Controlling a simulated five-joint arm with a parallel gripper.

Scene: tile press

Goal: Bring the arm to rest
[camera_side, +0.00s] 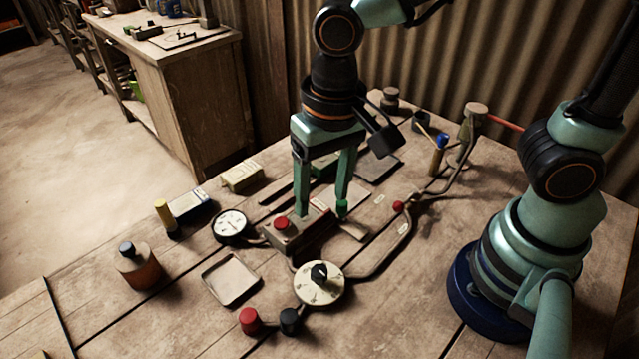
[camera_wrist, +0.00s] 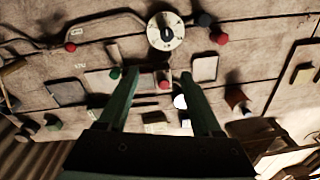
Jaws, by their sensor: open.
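My gripper (camera_side: 322,208) points down over the middle of the workbench (camera_side: 400,285), with its two green fingers spread apart. It holds nothing that I can see. In the side view the left fingertip is just behind a box with a red button (camera_side: 283,223), and the right fingertip is close to a small green knob (camera_side: 342,208). I cannot tell if either finger touches these. In the wrist view the gripper (camera_wrist: 160,74) is open, with the red button (camera_wrist: 164,85) showing between the fingers.
A white dial (camera_side: 319,289), a round gauge (camera_side: 230,226) and an empty shallow tray (camera_side: 231,279) lie near the gripper. A red ball (camera_side: 398,207) is to its right. A brown bottle (camera_side: 140,268) stands at left. The front right bench is mostly clear.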

